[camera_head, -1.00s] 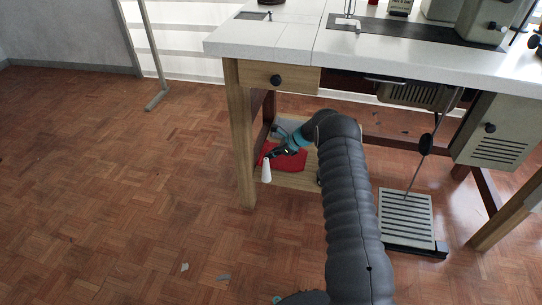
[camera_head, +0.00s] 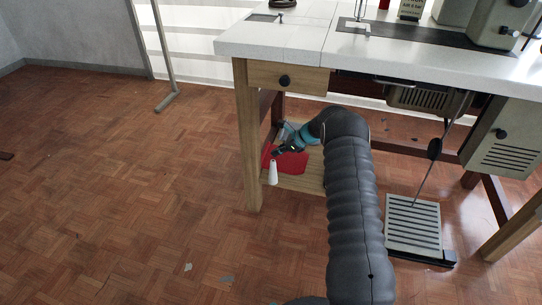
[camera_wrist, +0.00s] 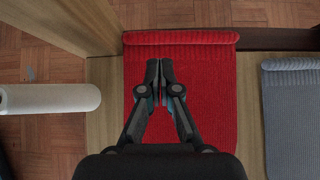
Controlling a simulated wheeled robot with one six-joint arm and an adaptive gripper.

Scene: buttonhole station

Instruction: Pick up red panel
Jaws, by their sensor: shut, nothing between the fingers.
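The red panel (camera_wrist: 211,95) is a ribbed knitted piece with a rolled far edge. It lies flat on a wooden shelf (camera_wrist: 108,133) under the sewing table. In the head view the red panel (camera_head: 292,163) shows partly behind my arm and gripper. My gripper (camera_wrist: 160,64) is over the panel's left half, its fingertips together and short of the rolled edge. It is empty. In the head view my gripper (camera_head: 280,152) is low beside the table leg. I cannot tell whether the fingertips touch the panel.
A white cylinder (camera_wrist: 48,98) stands out left of the panel, and a grey knitted piece (camera_wrist: 292,110) lies to its right. A wooden table leg (camera_head: 248,140) is close on the left. A foot pedal (camera_head: 412,224) is on the floor to the right.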

